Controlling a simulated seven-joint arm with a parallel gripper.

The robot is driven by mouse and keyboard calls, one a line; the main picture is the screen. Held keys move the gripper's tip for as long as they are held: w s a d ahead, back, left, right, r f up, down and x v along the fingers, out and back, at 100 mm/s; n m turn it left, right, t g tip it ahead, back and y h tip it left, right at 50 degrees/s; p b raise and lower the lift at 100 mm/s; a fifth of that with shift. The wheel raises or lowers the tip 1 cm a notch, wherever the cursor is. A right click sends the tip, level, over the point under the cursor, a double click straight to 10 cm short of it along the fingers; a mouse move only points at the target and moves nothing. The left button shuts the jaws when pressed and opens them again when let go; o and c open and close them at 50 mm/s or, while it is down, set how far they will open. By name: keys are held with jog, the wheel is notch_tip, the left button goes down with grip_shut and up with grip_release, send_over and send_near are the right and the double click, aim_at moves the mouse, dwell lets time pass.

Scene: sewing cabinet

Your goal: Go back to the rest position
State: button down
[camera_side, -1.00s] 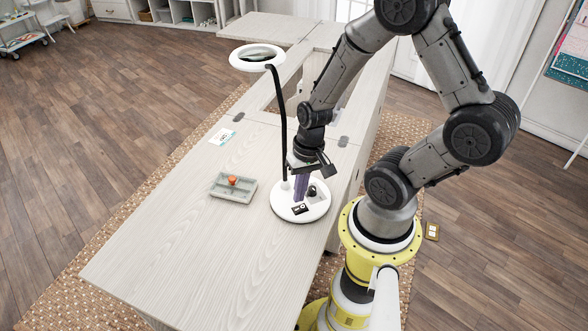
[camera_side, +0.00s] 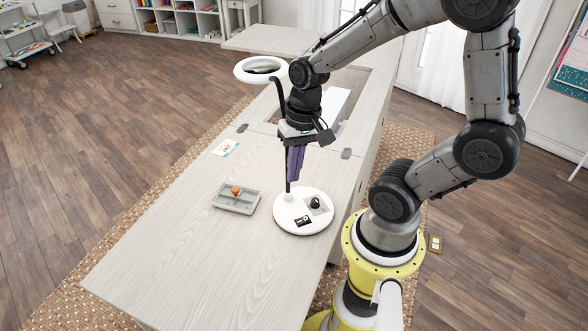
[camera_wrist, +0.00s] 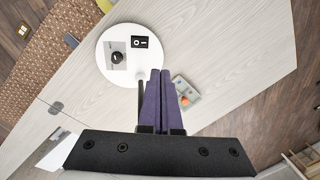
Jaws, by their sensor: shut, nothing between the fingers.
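My gripper (camera_side: 295,172) is in the air above the white round lamp base (camera_side: 290,222), its purple fingers pointing down and shut with nothing between them. In the wrist view the gripper (camera_wrist: 160,75) shows its fingers together, beside the lamp base (camera_wrist: 105,75). The lamp's dark stem (camera_side: 279,105) rises just beside my gripper and is partly hidden by it. The lamp's ring head (camera_side: 243,70) is left of my wrist.
A grey divided tray (camera_side: 222,204) with an orange item (camera_side: 235,190) lies left of the lamp base. A white card (camera_side: 226,148) lies farther back. The table's (camera_side: 170,270) front part is clear. The cabinet has an opening behind my gripper.

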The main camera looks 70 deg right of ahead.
jog(key=s+a+r+n+t, duration=0.2)
jog(key=r+n, duration=0.2)
jog(key=r, duration=0.2)
jog(key=s+a+r+n+t+h, duration=0.1)
jog(key=s+a+r+n+t, duration=0.1)
jog(key=r, duration=0.5)
jog(key=shift+s+n+t, duration=0.3)
jog(key=shift+s+n, duration=0.4)
jog(key=shift+n, duration=0.7)
